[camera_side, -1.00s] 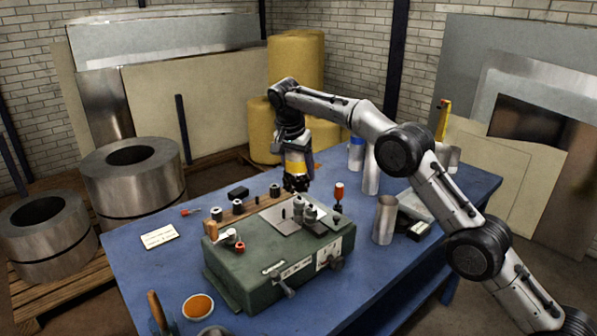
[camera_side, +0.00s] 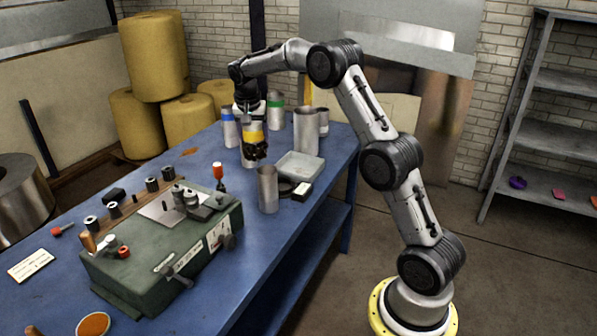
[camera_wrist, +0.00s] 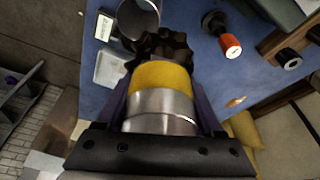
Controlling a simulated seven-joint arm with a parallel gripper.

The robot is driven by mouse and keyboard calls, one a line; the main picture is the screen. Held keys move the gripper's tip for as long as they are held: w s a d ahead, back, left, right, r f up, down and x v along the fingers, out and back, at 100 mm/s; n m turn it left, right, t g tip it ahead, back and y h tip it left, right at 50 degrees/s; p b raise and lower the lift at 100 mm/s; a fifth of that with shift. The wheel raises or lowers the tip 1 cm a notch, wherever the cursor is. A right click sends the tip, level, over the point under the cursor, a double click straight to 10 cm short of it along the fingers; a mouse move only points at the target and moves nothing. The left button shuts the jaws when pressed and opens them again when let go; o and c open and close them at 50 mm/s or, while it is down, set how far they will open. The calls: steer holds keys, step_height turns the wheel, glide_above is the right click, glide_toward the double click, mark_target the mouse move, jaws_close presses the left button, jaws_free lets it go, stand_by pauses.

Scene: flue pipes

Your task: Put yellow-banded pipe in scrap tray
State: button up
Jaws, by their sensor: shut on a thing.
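My gripper (camera_wrist: 160,118) is shut on the yellow-banded pipe, a silver pipe with a wide yellow band (camera_wrist: 162,77) and a dark crimped end. In the side view, the yellow-banded pipe (camera_side: 253,133) hangs with its crimped end down over the back part of the blue table. My gripper (camera_side: 250,115) is above the band. A shallow grey tray (camera_side: 299,167), perhaps the scrap tray, lies to the right of the pipe and apart from it. The tray (camera_wrist: 110,70) also shows left of the pipe in the wrist view. No label on it is readable.
A blue-banded pipe (camera_side: 229,130) and a green-banded pipe (camera_side: 277,104) stand close to the held pipe. A tall plain pipe (camera_side: 306,132) stands behind the tray, and a shorter open cylinder (camera_side: 268,190) stands in front. A green machine (camera_side: 165,250) fills the table's nearer part.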

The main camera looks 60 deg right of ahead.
steer(key=s+d+f, duration=0.2)
steer(key=s+d, duration=0.3)
steer(key=s, duration=0.3)
steer(key=s+d+f, duration=0.1)
steer(key=s+d, duration=0.4)
steer(key=s, duration=0.3)
steer(key=w+d+f, duration=0.8)
steer(key=w+f, duration=0.1)
steer(key=shift+d, duration=0.25)
steer(key=shift+w+d+f, duration=0.3)
steer(key=shift+w+f, duration=0.1)
steer(key=shift+f, duration=1.7)
steer(key=shift+f, duration=0.15)
steer(key=o, duration=1.2)
